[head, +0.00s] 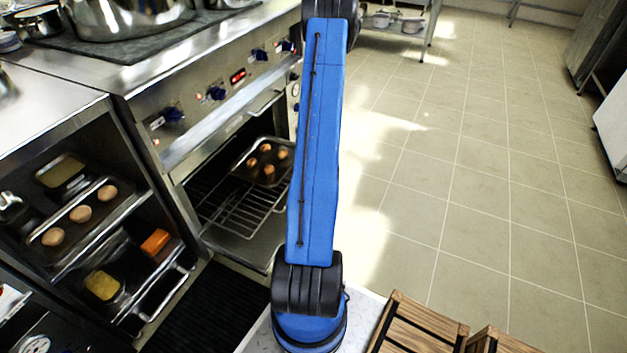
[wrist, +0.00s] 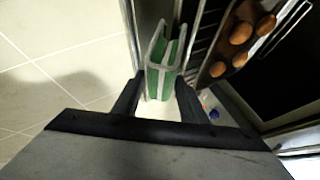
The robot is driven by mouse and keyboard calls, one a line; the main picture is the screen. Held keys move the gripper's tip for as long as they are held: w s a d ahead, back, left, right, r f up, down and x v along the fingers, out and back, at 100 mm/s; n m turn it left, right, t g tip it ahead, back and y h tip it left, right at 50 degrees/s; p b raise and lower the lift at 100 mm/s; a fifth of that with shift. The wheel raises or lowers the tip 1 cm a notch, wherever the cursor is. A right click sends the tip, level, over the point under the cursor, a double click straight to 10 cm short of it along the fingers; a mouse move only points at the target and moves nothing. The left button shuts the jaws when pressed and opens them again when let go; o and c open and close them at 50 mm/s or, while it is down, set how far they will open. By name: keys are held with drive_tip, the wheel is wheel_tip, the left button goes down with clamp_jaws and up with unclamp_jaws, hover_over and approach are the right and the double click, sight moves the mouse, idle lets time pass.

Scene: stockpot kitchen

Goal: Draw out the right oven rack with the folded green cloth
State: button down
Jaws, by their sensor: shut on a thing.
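The folded green cloth (wrist: 166,62), green with pale edges, is between the fingers of my gripper (wrist: 158,100) in the wrist view. My gripper is shut on it, and the cloth's far end stands out past the fingertips. A wire oven rack (wrist: 203,38) runs just right of the cloth; I cannot tell whether the cloth touches it. In the head view the rack's wires (head: 243,208) show inside the open oven, left of my arm. A dark tray (head: 242,166) with several round buns sits toward the right. My arm hides the gripper, the cloth and the oven's right part there.
A steel stove front (head: 205,98) with blue knobs is above the oven. Left of it, an open shelf unit (head: 130,165) holds trays and food. A black mat (head: 190,318) lies in front. Wooden crates (head: 415,325) stand at the lower right. The tiled floor (head: 465,170) at right is clear.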

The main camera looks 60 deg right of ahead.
drive_tip(key=shift+s+r, duration=0.1)
drive_tip(key=shift+s, duration=0.05)
drive_tip(key=s+r, duration=0.3)
drive_tip(key=shift+d+r, duration=0.25)
idle(0.7)
idle(0.5)
